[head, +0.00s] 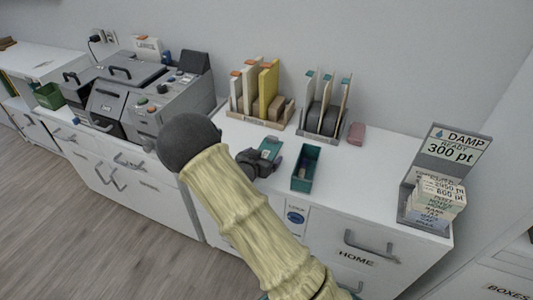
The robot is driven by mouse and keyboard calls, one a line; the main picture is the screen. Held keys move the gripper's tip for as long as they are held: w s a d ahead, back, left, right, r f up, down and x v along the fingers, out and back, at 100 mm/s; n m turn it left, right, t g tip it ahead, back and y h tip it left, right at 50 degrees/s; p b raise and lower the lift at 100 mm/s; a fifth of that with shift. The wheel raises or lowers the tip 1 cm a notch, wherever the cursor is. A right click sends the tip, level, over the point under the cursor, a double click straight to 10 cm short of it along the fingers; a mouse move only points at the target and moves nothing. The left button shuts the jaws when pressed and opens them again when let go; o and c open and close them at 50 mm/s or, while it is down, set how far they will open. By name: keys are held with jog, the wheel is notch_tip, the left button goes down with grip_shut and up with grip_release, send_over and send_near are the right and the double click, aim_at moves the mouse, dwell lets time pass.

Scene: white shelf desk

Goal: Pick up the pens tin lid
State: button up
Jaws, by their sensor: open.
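A flat green piece (270,147) with a pale patch, which looks like the pens tin lid, lies on the white desk top. An open dark green tin (306,166) stands just to its right, with small items inside that I cannot make out. My gripper (262,163) is dark and open, low over the desk at the near side of the green piece and left of the tin. It overlaps the near edge of the green piece in this view. I cannot tell whether they touch. My arm hides part of the desk to the left.
Two racks, one with yellow and white boards (260,92) and one with white boards (328,107), stand behind. A pink block (356,134) lies right of them. A sign stand (437,175) is at the right; a grey machine (165,95) is at the left. Desk right of the tin is clear.

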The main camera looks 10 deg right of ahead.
dwell(0.3)
jog(key=c, duration=1.1)
jog(key=shift+r, duration=0.1)
notch_tip(320, 180, up, 10)
jog(key=shift+f+p, duration=0.1)
jog(key=shift+p, duration=0.95)
jog(key=shift+s+a, duration=0.1)
